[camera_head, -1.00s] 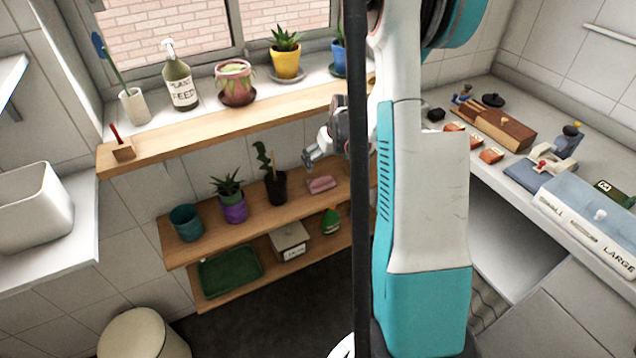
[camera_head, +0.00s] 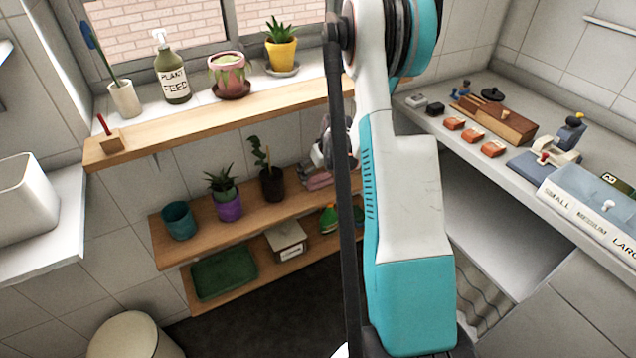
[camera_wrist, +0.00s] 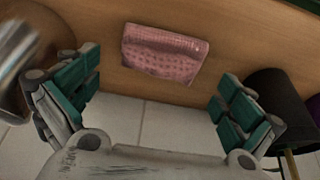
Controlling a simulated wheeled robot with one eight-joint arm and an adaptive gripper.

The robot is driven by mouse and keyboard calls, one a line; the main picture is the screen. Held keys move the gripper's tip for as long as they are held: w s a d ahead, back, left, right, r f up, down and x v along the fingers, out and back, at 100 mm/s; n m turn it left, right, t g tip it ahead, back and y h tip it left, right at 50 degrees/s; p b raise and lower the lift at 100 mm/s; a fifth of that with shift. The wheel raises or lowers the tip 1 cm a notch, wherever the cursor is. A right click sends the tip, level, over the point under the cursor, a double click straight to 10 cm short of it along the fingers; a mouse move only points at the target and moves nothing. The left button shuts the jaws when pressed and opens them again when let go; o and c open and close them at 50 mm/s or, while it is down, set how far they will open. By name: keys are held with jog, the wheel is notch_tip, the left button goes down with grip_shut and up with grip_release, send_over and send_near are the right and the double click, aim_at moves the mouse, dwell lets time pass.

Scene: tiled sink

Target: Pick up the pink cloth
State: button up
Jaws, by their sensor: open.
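The pink cloth (camera_wrist: 163,54) lies folded on a wooden shelf and shows whole in the wrist view, ahead of my fingers. In the head view the cloth (camera_head: 317,182) is partly visible on the middle shelf, beside my arm. My gripper (camera_wrist: 158,105) is open, with a green-padded finger on each side and nothing between them. The cloth is beyond the fingertips and apart from them. In the head view my gripper (camera_head: 326,150) is mostly hidden behind my arm, close by the cloth.
A dark pot (camera_wrist: 277,105) stands close to the right finger in the wrist view; a shiny rounded object (camera_wrist: 28,65) is at left. On the middle shelf (camera_head: 205,238) stand a plant in a dark pot (camera_head: 272,185), a purple pot (camera_head: 229,207) and a teal pot (camera_head: 179,221).

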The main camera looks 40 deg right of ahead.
jog(key=x, duration=0.2)
jog(key=shift+w+f+b, duration=0.1)
jog(key=shift+f+b, duration=0.15)
jog(key=shift+b, duration=0.05)
jog(key=shift+r, duration=0.1)
jog(key=c, duration=0.7)
notch_tip(320, 180, up, 10)
jog(key=p, duration=0.4)
jog(key=shift+c, duration=1.3)
